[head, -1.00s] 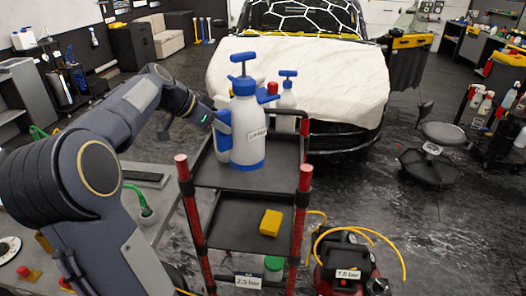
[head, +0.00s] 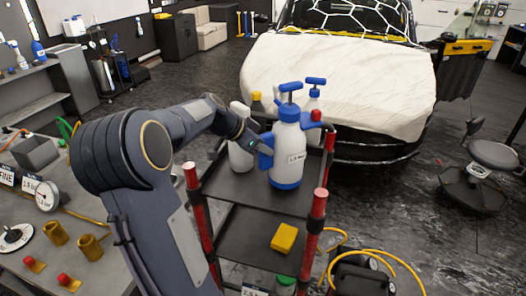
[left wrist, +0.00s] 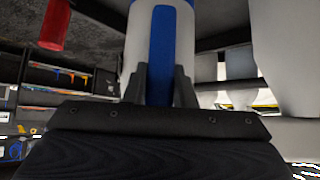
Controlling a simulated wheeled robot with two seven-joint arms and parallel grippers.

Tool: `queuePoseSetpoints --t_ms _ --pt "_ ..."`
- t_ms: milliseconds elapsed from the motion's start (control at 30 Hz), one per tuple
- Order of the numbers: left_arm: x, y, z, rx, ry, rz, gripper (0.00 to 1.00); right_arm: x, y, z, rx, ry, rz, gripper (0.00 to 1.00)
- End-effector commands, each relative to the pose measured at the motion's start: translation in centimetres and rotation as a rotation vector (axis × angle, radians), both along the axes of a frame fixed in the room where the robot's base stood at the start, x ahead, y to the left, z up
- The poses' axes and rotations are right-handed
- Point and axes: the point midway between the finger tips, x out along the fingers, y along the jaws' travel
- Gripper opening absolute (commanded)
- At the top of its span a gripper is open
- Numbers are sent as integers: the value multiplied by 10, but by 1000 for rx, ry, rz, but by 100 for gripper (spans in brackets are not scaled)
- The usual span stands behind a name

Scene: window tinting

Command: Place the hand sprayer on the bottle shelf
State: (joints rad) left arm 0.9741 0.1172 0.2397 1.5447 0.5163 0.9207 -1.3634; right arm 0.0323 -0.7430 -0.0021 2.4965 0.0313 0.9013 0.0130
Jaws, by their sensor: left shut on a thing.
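The hand sprayer (head: 287,150) is a white bottle with a blue base, blue pump top and a label. It stands upright over the top shelf (head: 236,186) of a black cart with red posts; I cannot tell whether its base touches the shelf. My left gripper (head: 262,148) is shut on its blue side handle. The left wrist view shows the blue handle (left wrist: 161,45) between the two fingers (left wrist: 160,90). My right gripper is not in view.
A white bottle (head: 240,155) stands left of the sprayer, and another blue-topped sprayer (head: 313,97) stands behind it. A yellow block (head: 284,238) lies on the shelf below. The covered car (head: 340,80) is behind the cart. A stool (head: 492,155) stands at right.

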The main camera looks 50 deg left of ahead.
Motion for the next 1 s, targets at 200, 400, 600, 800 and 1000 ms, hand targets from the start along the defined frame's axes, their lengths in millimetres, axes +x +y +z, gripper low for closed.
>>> queuePoseSetpoints --t_ms 200,400,600,800,1000 --pt "1 0 -18 0 -3 1 0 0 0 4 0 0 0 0" --pt "1 0 -18 1 -3 1 0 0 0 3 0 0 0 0" --pt "1 0 -22 1 -3 1 0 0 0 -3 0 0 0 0" --pt "0 0 -22 -1 0 1 45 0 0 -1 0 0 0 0" --pt "0 0 -22 -1 0 1 45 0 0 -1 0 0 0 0"
